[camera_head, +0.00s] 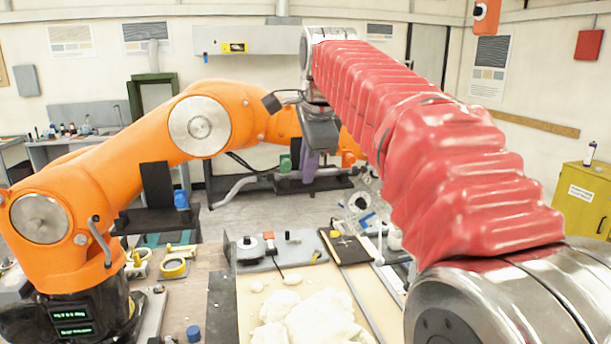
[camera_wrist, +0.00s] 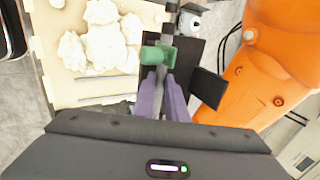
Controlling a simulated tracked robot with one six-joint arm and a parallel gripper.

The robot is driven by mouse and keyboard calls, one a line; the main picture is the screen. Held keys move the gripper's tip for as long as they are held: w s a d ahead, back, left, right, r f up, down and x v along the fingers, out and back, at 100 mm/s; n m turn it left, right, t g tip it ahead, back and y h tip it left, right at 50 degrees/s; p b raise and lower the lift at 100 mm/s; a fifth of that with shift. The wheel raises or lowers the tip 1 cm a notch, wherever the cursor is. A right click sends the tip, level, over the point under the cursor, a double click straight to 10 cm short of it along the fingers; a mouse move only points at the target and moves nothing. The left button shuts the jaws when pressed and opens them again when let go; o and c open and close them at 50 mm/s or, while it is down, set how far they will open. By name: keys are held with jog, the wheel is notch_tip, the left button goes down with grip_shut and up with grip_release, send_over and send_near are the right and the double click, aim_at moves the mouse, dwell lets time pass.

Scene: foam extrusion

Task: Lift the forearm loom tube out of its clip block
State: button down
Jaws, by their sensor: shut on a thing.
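My gripper (camera_wrist: 163,78) shows in the wrist view as two purple fingers, close together on a grey tube-like piece (camera_wrist: 166,42), which I take to be the loom tube. A green clip-like block (camera_wrist: 154,57) sits around or against this piece, just beyond the fingertips. I cannot tell whether the tube is seated in it or clear of it. The tube between the fingers is mostly hidden there.
The orange robot arm (camera_head: 198,125) stands close on the left in the head view and to the right of the fingers in the wrist view (camera_wrist: 262,65). A black plate (camera_wrist: 209,88) is beside the fingers. White foam lumps (camera_head: 312,318) lie on a pale board.

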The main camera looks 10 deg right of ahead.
jog(key=shift+r, duration=0.3)
jog(key=shift+r, duration=0.7)
jog(key=shift+r, duration=0.35)
jog(key=shift+r, duration=1.4)
jog(key=shift+r, duration=0.45)
jog(key=shift+r, duration=0.3)
jog(key=shift+s+a, duration=0.1)
jog(key=shift+s, duration=0.05)
